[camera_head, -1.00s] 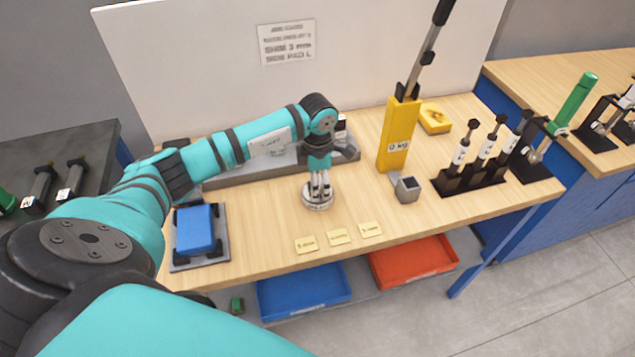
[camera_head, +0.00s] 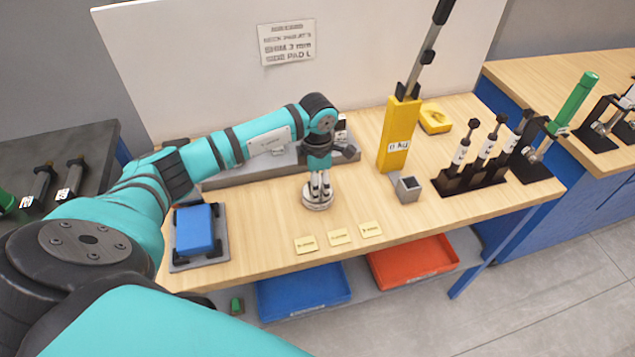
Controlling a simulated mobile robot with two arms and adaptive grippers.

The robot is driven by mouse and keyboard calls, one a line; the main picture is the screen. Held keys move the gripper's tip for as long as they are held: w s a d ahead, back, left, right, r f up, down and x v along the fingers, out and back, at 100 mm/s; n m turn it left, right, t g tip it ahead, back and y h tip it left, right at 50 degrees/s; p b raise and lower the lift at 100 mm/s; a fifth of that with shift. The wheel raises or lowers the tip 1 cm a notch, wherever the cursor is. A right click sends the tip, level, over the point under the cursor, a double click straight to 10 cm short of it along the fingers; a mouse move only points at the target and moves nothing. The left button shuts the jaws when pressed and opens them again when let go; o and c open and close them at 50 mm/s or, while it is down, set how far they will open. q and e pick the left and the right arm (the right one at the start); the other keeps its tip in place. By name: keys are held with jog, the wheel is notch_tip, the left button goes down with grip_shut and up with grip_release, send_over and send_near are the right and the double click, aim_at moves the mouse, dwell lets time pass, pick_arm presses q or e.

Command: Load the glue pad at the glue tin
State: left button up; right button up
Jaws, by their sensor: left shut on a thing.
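My left gripper (camera_head: 319,187) points straight down at the middle of the wooden bench. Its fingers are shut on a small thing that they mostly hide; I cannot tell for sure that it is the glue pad. The fingertips are at a low, round, grey-white piece (camera_head: 318,201) on the bench, which looks like the glue tin. I cannot tell whether the held thing touches it or is just above it. My right gripper is not in view.
A yellow press (camera_head: 397,138) with a long lever and a grey open box (camera_head: 408,189) stand to the right. A black rack (camera_head: 471,180) holds several tools. Three yellow cards (camera_head: 339,236) lie in front. Blue (camera_head: 303,292) and red (camera_head: 412,262) trays are below.

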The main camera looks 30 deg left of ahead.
pick_arm(q)
jog(key=shift+r+p, duration=2)
jog(key=shift+r, duration=1.5)
